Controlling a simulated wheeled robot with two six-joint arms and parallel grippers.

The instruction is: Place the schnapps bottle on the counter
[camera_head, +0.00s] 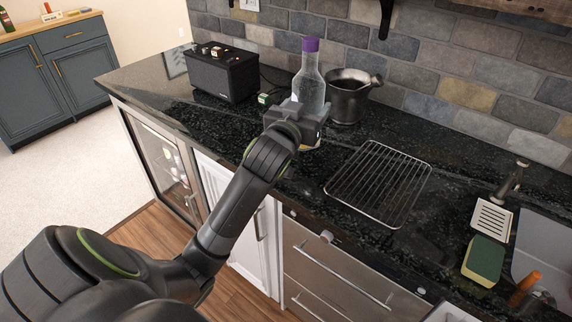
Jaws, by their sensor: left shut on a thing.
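The schnapps bottle (309,83) is clear with a purple cap and stands upright above or on the black counter (215,124). My left gripper (309,112) is shut on its lower part. The gripper hides most of the bottle's lower half, with a bit of its base showing below. I cannot tell whether the base touches the counter. My right gripper is not in view.
A dark metal bucket (346,102) stands close behind and right of the bottle. A black speaker box (222,76) is to the left. A wire rack (379,184) lies to the right, with a sponge (483,262) and a sink (540,250) further right.

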